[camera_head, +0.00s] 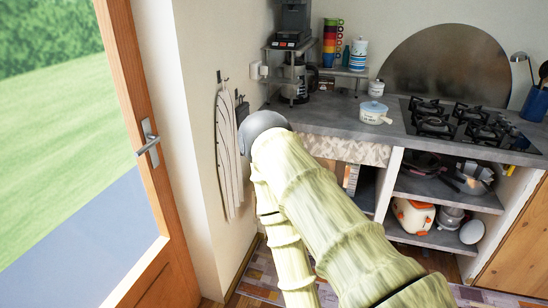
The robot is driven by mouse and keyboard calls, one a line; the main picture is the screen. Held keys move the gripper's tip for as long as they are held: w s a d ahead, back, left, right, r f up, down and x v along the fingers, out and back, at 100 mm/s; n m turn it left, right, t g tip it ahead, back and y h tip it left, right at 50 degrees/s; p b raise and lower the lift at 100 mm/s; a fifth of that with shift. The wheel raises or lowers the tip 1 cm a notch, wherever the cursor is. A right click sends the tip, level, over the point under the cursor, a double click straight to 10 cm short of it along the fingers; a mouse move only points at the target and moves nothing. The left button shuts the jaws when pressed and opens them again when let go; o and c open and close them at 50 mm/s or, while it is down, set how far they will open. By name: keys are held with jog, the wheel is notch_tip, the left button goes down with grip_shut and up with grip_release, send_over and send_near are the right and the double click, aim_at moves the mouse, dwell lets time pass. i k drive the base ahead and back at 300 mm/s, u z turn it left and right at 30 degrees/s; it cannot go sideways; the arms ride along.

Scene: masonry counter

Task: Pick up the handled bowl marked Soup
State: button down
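My gripper cannot be seen in this view. A large pale green, bamboo-textured shape, which looks like my arm, fills the lower middle and hides part of the counter front. It does not cover the bowl.
A gas hob (459,121) is right of the bowl, with a round metal panel (445,62) behind. A white lidded jar (376,88), a coffee maker (293,80) and a cup rack (332,42) stand behind. A wooden-framed glass door (135,95) is at left.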

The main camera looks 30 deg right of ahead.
aim_at(370, 118)
jog(key=u, duration=0.25)
jog(key=i, duration=0.55)
jog(key=z, duration=0.75)
jog(key=i, duration=0.9)
jog(key=z, duration=0.95)
